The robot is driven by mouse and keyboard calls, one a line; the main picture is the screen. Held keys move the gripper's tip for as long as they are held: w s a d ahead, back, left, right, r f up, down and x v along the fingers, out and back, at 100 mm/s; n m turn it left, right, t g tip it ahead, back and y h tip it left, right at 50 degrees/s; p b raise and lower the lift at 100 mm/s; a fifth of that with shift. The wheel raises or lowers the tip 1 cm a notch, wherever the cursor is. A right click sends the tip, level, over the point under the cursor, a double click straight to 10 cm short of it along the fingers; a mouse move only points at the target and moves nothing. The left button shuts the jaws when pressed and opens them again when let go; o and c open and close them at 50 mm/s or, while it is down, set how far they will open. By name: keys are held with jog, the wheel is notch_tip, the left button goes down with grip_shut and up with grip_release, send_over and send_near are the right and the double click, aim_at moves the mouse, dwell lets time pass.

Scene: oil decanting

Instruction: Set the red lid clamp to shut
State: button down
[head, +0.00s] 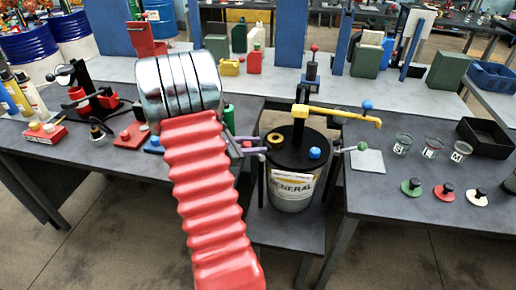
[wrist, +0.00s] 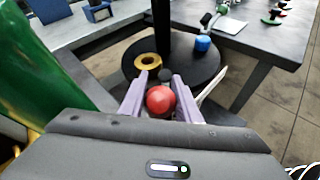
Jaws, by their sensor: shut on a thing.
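The lid clamp's red ball knob (wrist: 160,99) shows in the wrist view, at the near edge of the drum's round black lid (wrist: 205,72). My gripper (wrist: 160,92) has its two purple fingers on either side of the knob, shut on it.
A yellow ring (wrist: 148,62) and a blue cap (head: 314,153) sit on the lid. A black pump with a yellow handle (head: 335,115) rises from it. A green-knobbed clamp (head: 361,146) is on the right. Glass beakers (head: 432,147) stand on the right table.

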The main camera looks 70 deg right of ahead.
jog(key=shift+s+d+r, duration=0.2)
jog(key=shift+s+d, duration=0.5)
jog(key=shift+s, duration=0.05)
jog(key=c, duration=1.4)
grip_release()
jog(key=shift+o, duration=0.2)
jog(key=shift+w+a, duration=0.1)
